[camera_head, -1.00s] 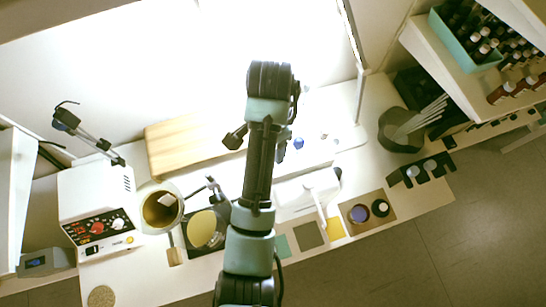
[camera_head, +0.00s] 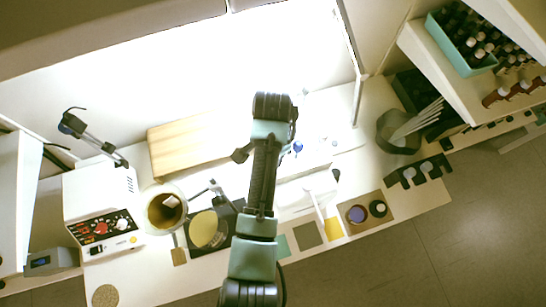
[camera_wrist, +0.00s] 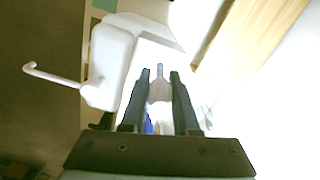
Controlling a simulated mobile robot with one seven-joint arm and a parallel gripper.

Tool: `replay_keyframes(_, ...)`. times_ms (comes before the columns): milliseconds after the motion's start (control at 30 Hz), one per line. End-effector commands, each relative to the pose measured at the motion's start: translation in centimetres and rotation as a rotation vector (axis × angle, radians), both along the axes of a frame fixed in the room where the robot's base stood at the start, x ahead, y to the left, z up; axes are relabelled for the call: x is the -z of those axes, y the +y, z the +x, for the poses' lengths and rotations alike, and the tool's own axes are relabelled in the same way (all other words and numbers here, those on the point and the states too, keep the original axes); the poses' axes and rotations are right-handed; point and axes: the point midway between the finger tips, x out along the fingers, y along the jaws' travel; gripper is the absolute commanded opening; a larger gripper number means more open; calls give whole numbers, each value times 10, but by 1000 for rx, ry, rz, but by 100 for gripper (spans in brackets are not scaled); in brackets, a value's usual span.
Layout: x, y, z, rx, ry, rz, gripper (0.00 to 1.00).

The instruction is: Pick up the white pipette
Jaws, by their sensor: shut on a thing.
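In the wrist view my gripper (camera_wrist: 160,76) has its two dark fingers close together around a whitish piece (camera_wrist: 159,92), which appears to be the white pipette. A bit of blue shows beside the left finger, lower down. The piece is blurred and overexposed, so its full length and its contact with anything below cannot be made out.
A white device (camera_wrist: 113,55) with a thin white rod lies close left of my fingers. A wooden board (camera_head: 180,148) stands at the back left. A brown-filled pot (camera_head: 166,209), a control box (camera_head: 98,215) and a grey cup (camera_head: 398,131) stand on the white table.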

Motion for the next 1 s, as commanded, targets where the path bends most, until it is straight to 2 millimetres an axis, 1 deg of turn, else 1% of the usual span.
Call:
replay_keyframes(233, -1, 0, 0, 0, -1, 0, 15)
replay_keyframes(333, -8, 0, 1, 0, -3, -1, 15)
replay_keyframes(467, -28, 0, 2, 2, -7, 1, 15)
replay_keyframes(700, -86, 0, 1, 0, -2, 0, 15)
replay_keyframes(833, -97, 0, 0, 0, 0, 0, 15)
replay_keyframes(1000, -101, 0, 0, 0, 0, 0, 15)
